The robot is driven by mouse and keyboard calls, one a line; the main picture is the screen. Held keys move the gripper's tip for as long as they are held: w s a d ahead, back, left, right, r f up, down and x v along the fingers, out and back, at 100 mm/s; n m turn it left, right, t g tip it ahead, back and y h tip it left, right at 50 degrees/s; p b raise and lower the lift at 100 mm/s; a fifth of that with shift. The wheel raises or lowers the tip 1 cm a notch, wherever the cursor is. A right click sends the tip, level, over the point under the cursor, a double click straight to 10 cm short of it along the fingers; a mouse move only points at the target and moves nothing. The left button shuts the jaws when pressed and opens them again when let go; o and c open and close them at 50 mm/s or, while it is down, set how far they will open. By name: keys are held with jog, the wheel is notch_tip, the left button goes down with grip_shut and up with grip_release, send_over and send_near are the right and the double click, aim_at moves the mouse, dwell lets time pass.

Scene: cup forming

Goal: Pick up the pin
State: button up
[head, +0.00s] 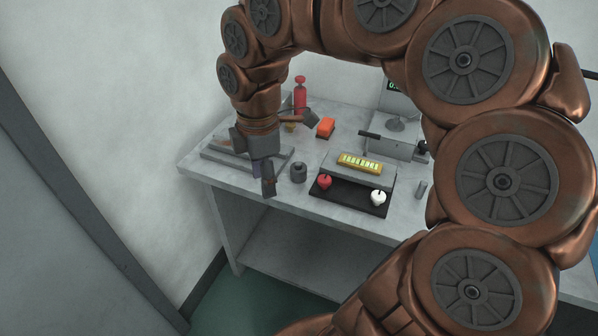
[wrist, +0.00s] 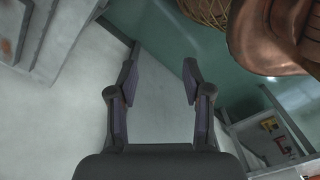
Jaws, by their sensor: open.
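My gripper (head: 265,180) is open and hangs near the front left part of the grey workbench (head: 208,160) in the head view. In the wrist view its two fingers (wrist: 160,80) stand apart with nothing between them. A small grey upright cylinder (head: 421,190), which looks like the pin, stands on the bench right of the black tray, well to the right of my gripper. I cannot be sure that it is the pin. It is not seen in the wrist view.
A dark hollow cylinder (head: 298,173) stands just right of my gripper. A black tray (head: 345,200) carries a red knob (head: 324,181) and a white knob (head: 378,197).

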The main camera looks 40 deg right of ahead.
jog(key=w+d+f+n, duration=0.2)
jog(key=w+d+n, duration=0.5)
jog(key=w+d, duration=0.15)
jog(key=n+b, duration=0.1)
jog(key=n, duration=0.3)
send_near(298, 163)
jog(key=shift+s+f, duration=0.1)
jog(key=shift+s, duration=0.25)
jog(key=shift+d+f, duration=0.2)
jog(key=shift+d, duration=0.05)
notch_tip(298, 163, down, 2)
jog(key=shift+f, duration=0.1)
jog(key=shift+w+a+f+p, duration=0.1)
jog(key=shift+a+f+p, duration=0.1)
jog(key=shift+f, duration=1.15)
jog(key=shift+w+a+f+p, duration=0.1)
jog(key=shift+a+f+p, duration=0.05)
jog(key=shift+f, duration=1.2)
grip_shut()
